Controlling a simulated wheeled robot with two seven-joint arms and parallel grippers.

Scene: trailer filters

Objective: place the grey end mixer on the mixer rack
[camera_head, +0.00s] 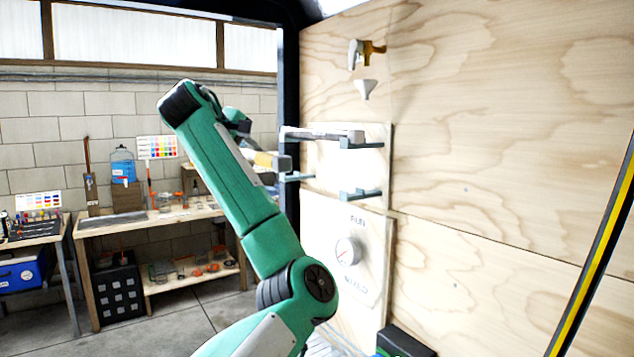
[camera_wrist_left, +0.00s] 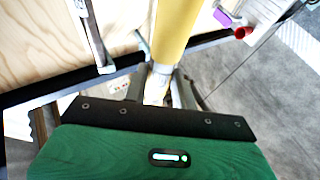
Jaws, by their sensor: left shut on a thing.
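My left gripper (camera_wrist_left: 160,88) is shut on a yellow cylinder, which I take to be the mixer (camera_wrist_left: 176,28), in the left wrist view. In the head view a short yellow length of the mixer (camera_head: 266,160) shows past my green arm, with a grey end at its right tip. The rest of it and most of the gripper are hidden behind the arm. The mixer rack's dark brackets (camera_head: 361,194) stick out from a pale panel on the plywood wall. The mixer's grey end appears close to the rack's left side; I cannot tell whether they touch. My right gripper is out of view.
A long grey bar (camera_head: 325,134) lies along the upper brackets; it also shows in the left wrist view (camera_wrist_left: 92,35). Below is a dial (camera_head: 347,251). A tap (camera_head: 364,53) and a white funnel (camera_head: 365,89) are above. A cluttered workbench (camera_head: 150,222) stands at the back left.

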